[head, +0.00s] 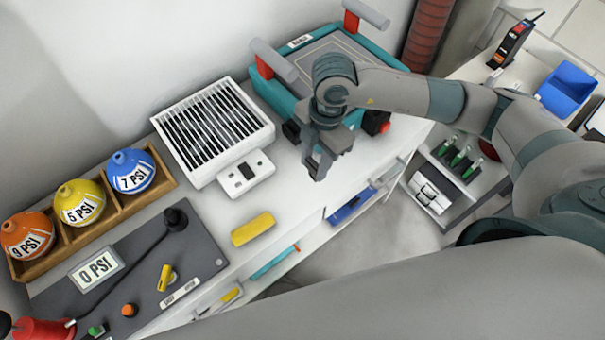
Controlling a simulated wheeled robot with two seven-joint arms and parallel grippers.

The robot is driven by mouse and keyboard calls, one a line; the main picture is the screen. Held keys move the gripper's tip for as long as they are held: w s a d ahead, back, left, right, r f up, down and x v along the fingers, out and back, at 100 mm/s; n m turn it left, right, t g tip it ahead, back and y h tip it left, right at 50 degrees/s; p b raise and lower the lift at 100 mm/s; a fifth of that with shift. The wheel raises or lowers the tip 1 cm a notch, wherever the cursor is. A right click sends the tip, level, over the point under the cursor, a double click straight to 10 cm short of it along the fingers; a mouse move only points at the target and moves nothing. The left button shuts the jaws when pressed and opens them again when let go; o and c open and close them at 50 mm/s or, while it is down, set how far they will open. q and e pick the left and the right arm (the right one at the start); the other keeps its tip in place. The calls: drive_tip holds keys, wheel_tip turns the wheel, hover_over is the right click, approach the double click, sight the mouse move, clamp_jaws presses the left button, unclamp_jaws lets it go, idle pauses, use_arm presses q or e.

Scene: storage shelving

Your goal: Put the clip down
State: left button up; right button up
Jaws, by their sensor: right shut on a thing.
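My right gripper (318,168) is above the white counter (298,210), in front of the teal machine and to the right of the white slotted rack. It points down and is shut on the clip, which is small and mostly hidden between the dark fingers, so its shape and colour cannot be told. The fingertips seem to be a little above the counter, but the exact gap cannot be judged. My left gripper is not in view.
A yellow block (253,228) lies on the counter left of the gripper. The white slotted rack (213,130) and teal machine (290,98) stand behind. The wooden tray (165,176) holds coloured PSI bulbs beside a grey panel (190,248). Bare counter surrounds the gripper's front.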

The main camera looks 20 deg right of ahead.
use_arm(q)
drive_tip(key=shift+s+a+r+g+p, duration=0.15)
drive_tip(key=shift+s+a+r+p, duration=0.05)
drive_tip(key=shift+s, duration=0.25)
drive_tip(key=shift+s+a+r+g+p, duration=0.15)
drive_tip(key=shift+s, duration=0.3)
use_arm(e)
drive_tip(key=a, duration=0.1)
drive_tip(key=a+f, duration=0.2)
drive_tip(key=shift+s, duration=0.25)
wheel_tip(320, 180, down, 3)
drive_tip(key=shift+f+p, duration=0.2)
drive_tip(key=shift+p, duration=0.5)
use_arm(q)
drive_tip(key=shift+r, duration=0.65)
use_arm(e)
drive_tip(key=shift+f, duration=0.25)
drive_tip(key=shift+f, duration=0.15)
drive_tip(key=o, duration=1)
drive_tip(key=shift+o, duration=0.2)
